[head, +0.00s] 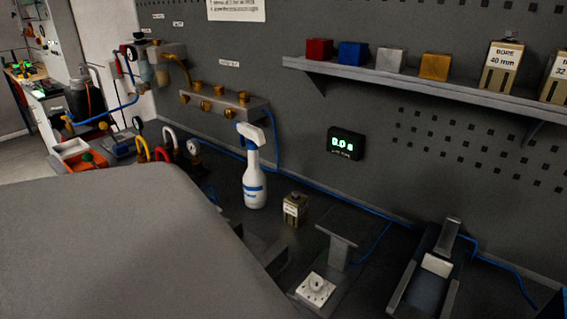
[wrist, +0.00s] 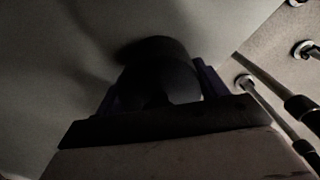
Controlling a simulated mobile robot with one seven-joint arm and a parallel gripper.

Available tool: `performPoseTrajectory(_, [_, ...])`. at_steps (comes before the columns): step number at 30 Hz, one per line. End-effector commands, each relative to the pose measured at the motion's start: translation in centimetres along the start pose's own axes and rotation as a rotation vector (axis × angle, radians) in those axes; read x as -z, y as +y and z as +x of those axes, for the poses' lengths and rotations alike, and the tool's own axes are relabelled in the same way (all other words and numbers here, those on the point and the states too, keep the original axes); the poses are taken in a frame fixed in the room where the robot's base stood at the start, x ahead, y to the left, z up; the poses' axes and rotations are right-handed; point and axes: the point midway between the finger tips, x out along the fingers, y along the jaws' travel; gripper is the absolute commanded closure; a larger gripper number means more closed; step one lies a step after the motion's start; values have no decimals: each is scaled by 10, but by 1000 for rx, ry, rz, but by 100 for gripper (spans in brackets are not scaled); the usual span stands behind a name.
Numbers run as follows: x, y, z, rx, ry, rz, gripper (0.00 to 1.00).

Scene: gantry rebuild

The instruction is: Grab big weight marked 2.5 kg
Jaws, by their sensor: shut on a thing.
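In the wrist view my gripper (wrist: 162,88) is shut on a dark rounded thing (wrist: 165,72), with a bluish finger on each side of it. The thing is in deep shadow. No marking on it can be read, so I cannot tell from the picture that it is the 2.5 kg weight. A pale plain surface lies beyond it; whether the thing touches it is unclear. In the head view neither my gripper nor a weight marked 2.5 kg can be made out. A large grey shape covers the lower left there.
A white spray bottle (head: 255,180) and a small tan block (head: 295,208) stand on the dark bench. A shelf (head: 400,82) carries coloured blocks and bore-marked blocks. A timer (head: 345,144) reads 0.0 s. Metal rods (wrist: 265,105) show right in the wrist view.

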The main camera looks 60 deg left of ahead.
Motion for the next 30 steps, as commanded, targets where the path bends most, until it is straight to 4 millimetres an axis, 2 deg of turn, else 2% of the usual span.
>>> performPoseTrajectory(2, [0,0,0,1,0,0,59])
performPoseTrajectory(11, [0,0,0,2,0,0,98])
performPoseTrajectory(23, [0,4,-12,-9,0,0,99])
performPoseTrajectory(30, [0,4,-45,-12,0,1,99])
